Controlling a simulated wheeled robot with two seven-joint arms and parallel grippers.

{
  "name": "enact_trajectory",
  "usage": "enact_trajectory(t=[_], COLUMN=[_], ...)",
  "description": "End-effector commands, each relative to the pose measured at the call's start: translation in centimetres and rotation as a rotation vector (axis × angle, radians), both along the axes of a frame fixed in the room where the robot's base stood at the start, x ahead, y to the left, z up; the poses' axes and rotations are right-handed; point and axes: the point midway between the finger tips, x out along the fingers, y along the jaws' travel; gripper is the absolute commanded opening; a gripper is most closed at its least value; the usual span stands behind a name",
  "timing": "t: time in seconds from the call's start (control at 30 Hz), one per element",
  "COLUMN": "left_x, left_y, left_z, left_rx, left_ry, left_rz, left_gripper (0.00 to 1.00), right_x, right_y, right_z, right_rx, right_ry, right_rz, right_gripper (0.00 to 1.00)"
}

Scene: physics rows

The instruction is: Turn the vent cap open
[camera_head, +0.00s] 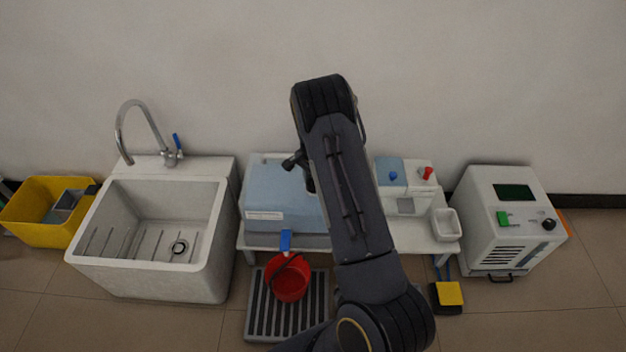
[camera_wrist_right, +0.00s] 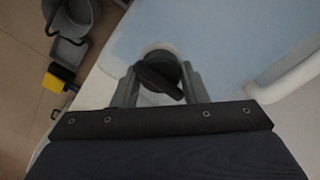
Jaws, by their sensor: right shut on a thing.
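The vent cap (camera_wrist_right: 158,76) is a dark round knob with a black bar across it, set in a pale collar on a light blue surface in the right wrist view. My right gripper (camera_wrist_right: 160,90) has one grey finger on each side of the cap and is shut on it. The black bar lies tilted, running down to the right. In the head view my right arm stands over the light blue box (camera_head: 270,190) on the low white table and hides most of the gripper and cap. My left gripper is not in view.
A white sink (camera_head: 160,205) stands at the left, with a yellow bin (camera_head: 40,230) beyond it. A red bucket (camera_head: 288,282) sits on a grey slatted mat (camera_head: 258,312). A white machine (camera_head: 505,225) stands at the right. A small white dish (camera_head: 446,224) is on the table's right end.

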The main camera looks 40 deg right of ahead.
Motion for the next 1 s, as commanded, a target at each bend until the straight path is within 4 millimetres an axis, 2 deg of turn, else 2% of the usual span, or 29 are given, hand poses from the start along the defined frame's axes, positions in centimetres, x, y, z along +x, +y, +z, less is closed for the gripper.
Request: enact_trajectory(t=[0.5, 0.53, 0.67, 1.0], left_x=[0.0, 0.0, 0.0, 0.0], left_y=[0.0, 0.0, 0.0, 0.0], left_z=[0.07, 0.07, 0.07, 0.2], left_rx=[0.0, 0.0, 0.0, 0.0], left_ry=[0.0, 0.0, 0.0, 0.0], left_rz=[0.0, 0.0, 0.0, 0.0], left_gripper=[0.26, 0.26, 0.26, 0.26], right_x=[0.05, 0.05, 0.04, 0.04], right_y=[-0.05, -0.05, -0.04, -0.02], right_z=[0.05, 0.05, 0.04, 0.39], right_rx=[-0.001, -0.001, -0.001, -0.001], right_ry=[-0.002, -0.002, -0.002, -0.001], right_rz=[-0.02, -0.02, -0.019, -0.017], right_gripper=[0.17, 0.42, 0.59, 0.61])
